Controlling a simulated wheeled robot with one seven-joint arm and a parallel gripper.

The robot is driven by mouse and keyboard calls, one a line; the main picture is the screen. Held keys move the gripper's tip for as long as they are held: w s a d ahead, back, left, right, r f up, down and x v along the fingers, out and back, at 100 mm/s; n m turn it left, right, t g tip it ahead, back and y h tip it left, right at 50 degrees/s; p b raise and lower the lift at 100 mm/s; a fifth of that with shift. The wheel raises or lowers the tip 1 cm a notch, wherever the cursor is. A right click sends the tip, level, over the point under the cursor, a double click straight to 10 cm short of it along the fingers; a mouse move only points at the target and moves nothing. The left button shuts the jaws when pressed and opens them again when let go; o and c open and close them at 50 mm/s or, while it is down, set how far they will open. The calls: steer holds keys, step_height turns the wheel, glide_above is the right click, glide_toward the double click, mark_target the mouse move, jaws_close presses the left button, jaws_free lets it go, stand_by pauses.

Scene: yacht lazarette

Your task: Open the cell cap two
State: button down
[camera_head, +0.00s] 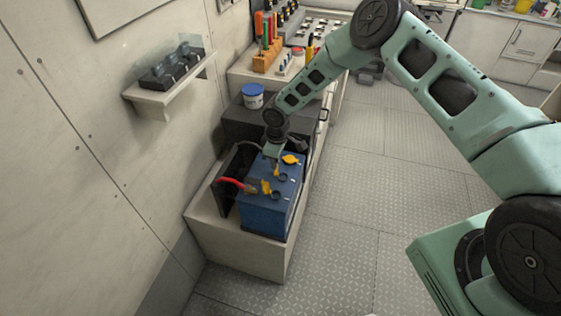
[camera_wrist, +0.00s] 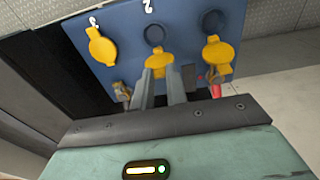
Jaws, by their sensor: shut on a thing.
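A blue battery (camera_head: 265,213) stands in a low pale bay; its top also shows in the wrist view (camera_wrist: 182,20). Cell cap two (camera_wrist: 158,61) is yellow and swung back from its dark round opening (camera_wrist: 154,35), below the mark "2". My gripper (camera_wrist: 159,76) is shut on this cap; in the head view my gripper (camera_head: 273,158) is over the battery top. The right yellow cap (camera_wrist: 218,53) is also off its dark opening (camera_wrist: 211,21). The left yellow cap (camera_wrist: 102,46) looks closed. The fingers hide part of cap two.
A red cable (camera_head: 236,184) meets the battery's left side. A dark box (camera_head: 245,122) with a blue-lidded tub (camera_head: 253,96) stands behind it. A wall shelf (camera_head: 160,102) is at the upper left. The metal floor (camera_head: 345,225) right of the bay is clear.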

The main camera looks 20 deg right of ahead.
steer(key=f+g+h+b, duration=0.1)
steer(key=b, duration=0.1)
steer(key=a+f+h+b, duration=0.1)
steer(key=b, duration=0.2)
steer(key=shift+w+a+g+h, duration=0.1)
steer(key=shift+w+g+h, duration=0.1)
steer(key=shift+g+h, duration=0.15)
steer(key=shift+w+a+r+g+h+b, duration=0.15)
steer(key=shift+g+h+b, duration=0.35)
steer(key=shift+b, duration=0.6)
steer(key=shift+r, duration=0.1)
steer(key=c, duration=1.4)
jaws_free()
steer(key=shift+w, duration=0.1)
steer(key=shift+w+r, duration=0.1)
steer(key=shift+r, duration=0.05)
